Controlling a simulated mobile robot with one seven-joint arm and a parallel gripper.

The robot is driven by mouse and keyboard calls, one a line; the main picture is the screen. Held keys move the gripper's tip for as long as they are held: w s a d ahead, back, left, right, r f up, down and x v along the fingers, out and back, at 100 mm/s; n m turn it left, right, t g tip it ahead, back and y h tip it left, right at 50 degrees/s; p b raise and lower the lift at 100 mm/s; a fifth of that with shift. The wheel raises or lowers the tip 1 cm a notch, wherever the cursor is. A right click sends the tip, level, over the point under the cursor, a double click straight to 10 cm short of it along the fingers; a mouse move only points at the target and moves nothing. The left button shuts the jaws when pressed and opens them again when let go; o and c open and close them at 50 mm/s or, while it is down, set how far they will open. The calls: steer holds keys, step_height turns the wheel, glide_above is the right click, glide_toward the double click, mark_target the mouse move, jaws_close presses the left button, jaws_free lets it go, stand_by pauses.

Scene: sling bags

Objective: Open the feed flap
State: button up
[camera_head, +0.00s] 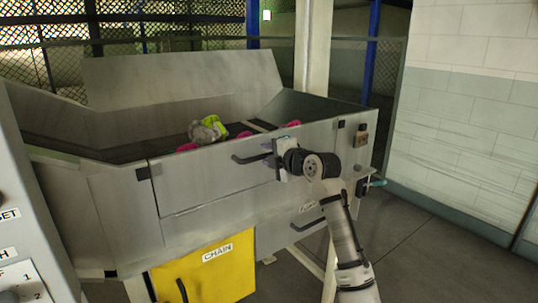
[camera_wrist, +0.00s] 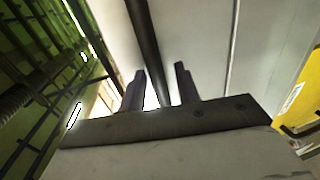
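The feed flap appears to be the wide grey metal panel (camera_head: 205,185) on the front of the hopper; it stands closed against the front. Its dark bar handle (camera_head: 250,158) sticks out near the panel's upper middle. My gripper (camera_head: 272,161) is at the right part of this handle. In the wrist view, the dark handle bar (camera_wrist: 146,45) runs between the two fingers of my gripper (camera_wrist: 160,88). The fingers are apart, with gaps showing beside the bar. My wrist hides the handle's right end in the head view.
A yellow door (camera_head: 205,270) marked CHAIN is below. A lower panel with a dark handle (camera_head: 308,225) and a partly hidden label sits at lower right. Colourful bags (camera_head: 208,130) lie in the hopper. A grey control cabinet (camera_head: 30,215) stands left; floor is free at right.

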jaws_close()
steer(key=shift+s+f+b, duration=0.1)
steer(key=shift+f+b, duration=0.05)
steer(key=shift+b, duration=0.2)
steer(key=s+d+f+t+y+b, duration=0.2)
steer(key=f+b, duration=0.4)
steer(key=b, duration=1.4)
steer(key=s+d+f+t+y+b, duration=0.3)
steer(key=s+f+t+y+b, duration=0.1)
steer(key=b, duration=1.6)
steer(key=shift+s+f+t, duration=0.3)
steer(key=shift+f+t, duration=0.6)
steer(key=shift+t, duration=0.2)
steer(key=shift+a, duration=0.1)
steer(key=shift+o, duration=0.4)
jaws_free()
steer(key=shift+w+f, duration=0.1)
